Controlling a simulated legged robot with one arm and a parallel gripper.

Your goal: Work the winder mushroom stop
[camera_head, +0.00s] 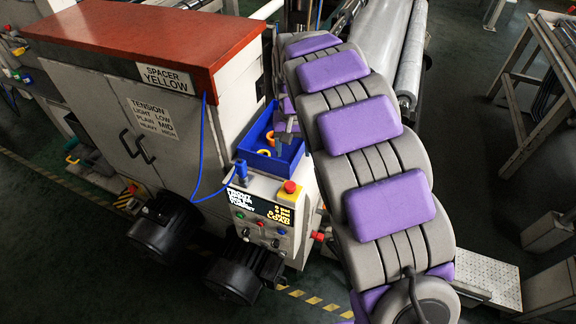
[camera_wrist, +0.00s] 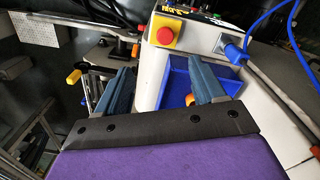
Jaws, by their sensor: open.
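The winder mushroom stop (camera_head: 290,187) is a red button on a yellow block at the top right corner of the control box. It also shows in the wrist view (camera_wrist: 165,36), above and beyond my fingertips. My gripper (camera_wrist: 162,82) is open, with its two blue-grey fingers spread apart and nothing between them but the view of the box side and blue bin. The fingers are apart from the button. In the head view my gripper is near the blue bin, behind the stop, and largely hidden by my arm.
The control box has a lit display (camera_head: 261,208) and several small knobs. The blue bin (camera_head: 262,158) holds yellow-orange rings. A blue cable (camera_head: 203,150) runs down the white cabinet (camera_head: 165,105) with a red top. Black motors (camera_head: 165,228) stand below.

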